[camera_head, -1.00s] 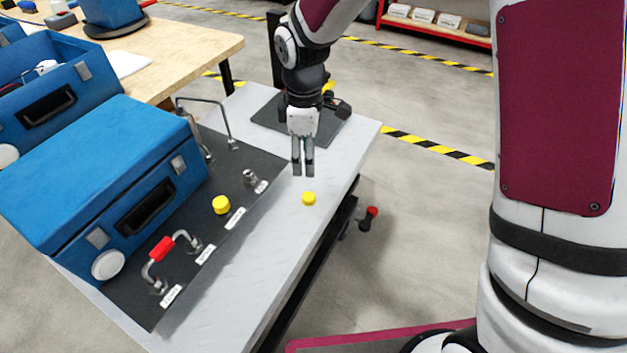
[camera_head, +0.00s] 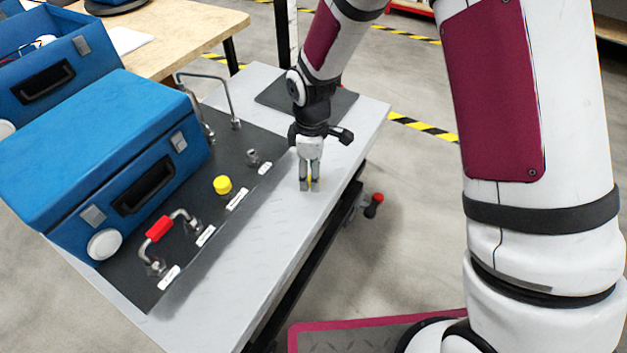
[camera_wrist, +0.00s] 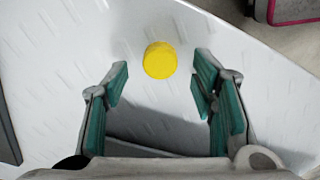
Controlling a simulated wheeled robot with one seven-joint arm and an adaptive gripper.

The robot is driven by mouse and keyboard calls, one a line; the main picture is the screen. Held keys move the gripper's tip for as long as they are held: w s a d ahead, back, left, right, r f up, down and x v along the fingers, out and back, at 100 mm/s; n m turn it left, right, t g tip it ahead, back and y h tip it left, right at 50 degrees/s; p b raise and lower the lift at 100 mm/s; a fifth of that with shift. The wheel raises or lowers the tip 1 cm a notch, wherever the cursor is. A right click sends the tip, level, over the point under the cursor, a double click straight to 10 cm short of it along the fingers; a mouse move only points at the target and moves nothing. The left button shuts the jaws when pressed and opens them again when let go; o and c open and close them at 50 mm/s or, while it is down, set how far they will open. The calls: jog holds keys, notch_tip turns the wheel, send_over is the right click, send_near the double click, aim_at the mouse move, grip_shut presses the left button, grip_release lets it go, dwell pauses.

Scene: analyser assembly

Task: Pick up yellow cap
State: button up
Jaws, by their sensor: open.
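A loose yellow cap (camera_wrist: 160,60) lies on the grey table top. In the wrist view it sits midway between the sides of my open gripper (camera_wrist: 159,80), a little past the fingertips, with a gap on both sides. In the head view my gripper (camera_head: 309,188) points down over the table, and its fingers hide nearly all of this cap, leaving a sliver of yellow. A second yellow cap (camera_head: 222,185) sits on the dark panel, left of my gripper. I cannot tell the exact height of my fingertips above the table.
The dark panel (camera_head: 190,245) carries a red-sleeved handle (camera_head: 159,229), a metal fitting (camera_head: 253,158) and a tall bent bar (camera_head: 222,80). A blue case (camera_head: 110,150) stands at left. The table surface (camera_head: 245,250) in front of my gripper is bare.

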jog(key=shift+f, duration=0.8)
jog(key=c, duration=0.8)
jog(key=shift+c, duration=0.2)
jog(key=shift+r, duration=0.15)
